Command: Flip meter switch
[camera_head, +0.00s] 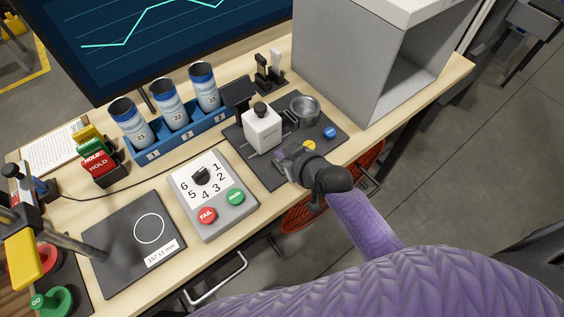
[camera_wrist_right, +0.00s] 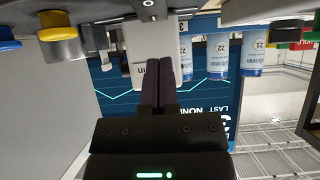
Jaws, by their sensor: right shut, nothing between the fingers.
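On a dark plate (camera_head: 270,170) stands a white block (camera_head: 263,127) with a black knob on top, a small dark screen (camera_head: 238,94) behind it and a metal cup (camera_head: 303,109) beside it. I cannot tell for certain which part is the meter switch. My right gripper (camera_head: 285,156) is shut and empty over the plate's front edge, by the yellow button (camera_head: 309,145). The upside-down right wrist view shows the shut fingers (camera_wrist_right: 157,65) before the white block (camera_wrist_right: 150,45); touching or apart, I cannot tell.
A grey dial box (camera_head: 213,197) with green and red buttons stands to the left. A blue rack (camera_head: 185,135) holds three cans behind. A blue button (camera_head: 329,132) is on the plate. A big grey housing (camera_head: 345,65) stands at the right.

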